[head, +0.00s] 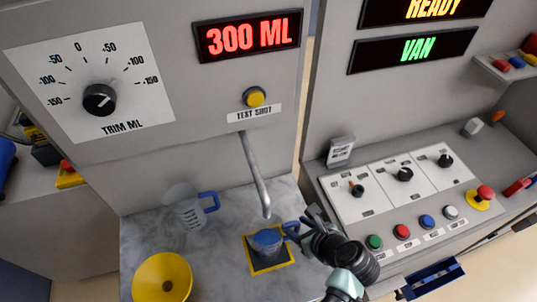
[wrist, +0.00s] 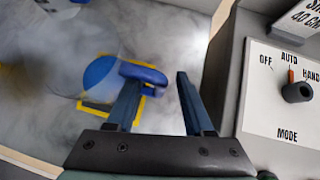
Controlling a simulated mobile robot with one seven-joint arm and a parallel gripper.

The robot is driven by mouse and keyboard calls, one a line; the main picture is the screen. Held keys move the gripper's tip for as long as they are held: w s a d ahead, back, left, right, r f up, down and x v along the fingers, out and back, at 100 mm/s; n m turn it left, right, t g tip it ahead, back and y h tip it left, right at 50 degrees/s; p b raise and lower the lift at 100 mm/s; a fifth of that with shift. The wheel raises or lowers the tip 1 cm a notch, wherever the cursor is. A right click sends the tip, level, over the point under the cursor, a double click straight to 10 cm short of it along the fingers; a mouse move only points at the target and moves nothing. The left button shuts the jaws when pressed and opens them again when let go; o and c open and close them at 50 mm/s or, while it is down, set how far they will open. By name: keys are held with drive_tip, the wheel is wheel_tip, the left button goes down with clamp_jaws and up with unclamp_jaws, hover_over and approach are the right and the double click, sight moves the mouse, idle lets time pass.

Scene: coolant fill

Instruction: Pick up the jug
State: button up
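A jug with a blue round body (head: 267,240) stands on a yellow-edged square pad (head: 287,262) under a bent metal spout. Its blue handle (wrist: 145,73) points toward my gripper. My gripper (wrist: 160,86) is open. In the wrist view its left finger overlaps the handle, and part of the handle reaches into the gap between the fingers; I cannot tell whether they touch. In the head view my gripper (head: 303,226) is just right of this jug, by its handle. A second, clear jug with marks and a blue handle (head: 190,208) stands further left on the marble-look top.
A yellow round bowl or funnel (head: 162,278) is at the front left. The metal spout (head: 255,175) hangs close above the jug. A panel with knobs and coloured buttons (head: 403,232) is close at right. Marble-look top is bare between the clear jug and the pad.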

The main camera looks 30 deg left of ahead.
clamp_jaws()
drive_tip(key=shift+r, duration=0.1)
idle(1.1)
